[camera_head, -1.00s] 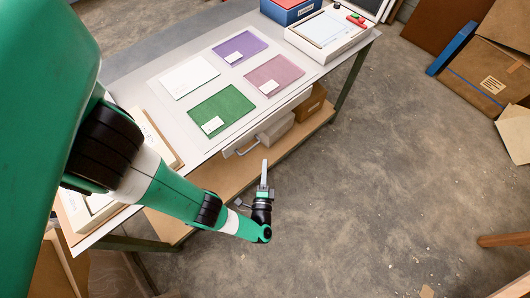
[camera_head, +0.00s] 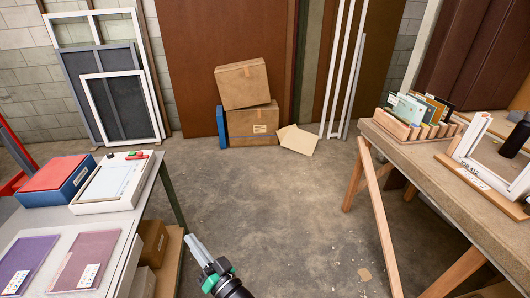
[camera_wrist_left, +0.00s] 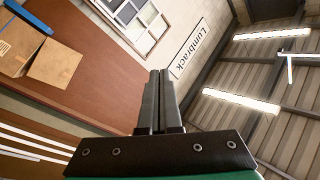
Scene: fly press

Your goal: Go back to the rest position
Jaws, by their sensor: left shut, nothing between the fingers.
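My left gripper (camera_head: 199,249) shows at the bottom of the head view, over the concrete floor and to the right of the grey table (camera_head: 127,241). It is shut and empty. In the left wrist view its two fingers (camera_wrist_left: 160,75) lie together with nothing between them, pointing toward the wall and ceiling. My right gripper is not in view.
The grey table carries purple and pink sheets (camera_head: 85,262), a white framed device (camera_head: 112,182) and a blue-red box (camera_head: 57,180). A wooden bench (camera_head: 440,170) stands right with a card rack (camera_head: 415,120) and white frame (camera_head: 490,165). Cardboard boxes (camera_head: 250,122) stand behind.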

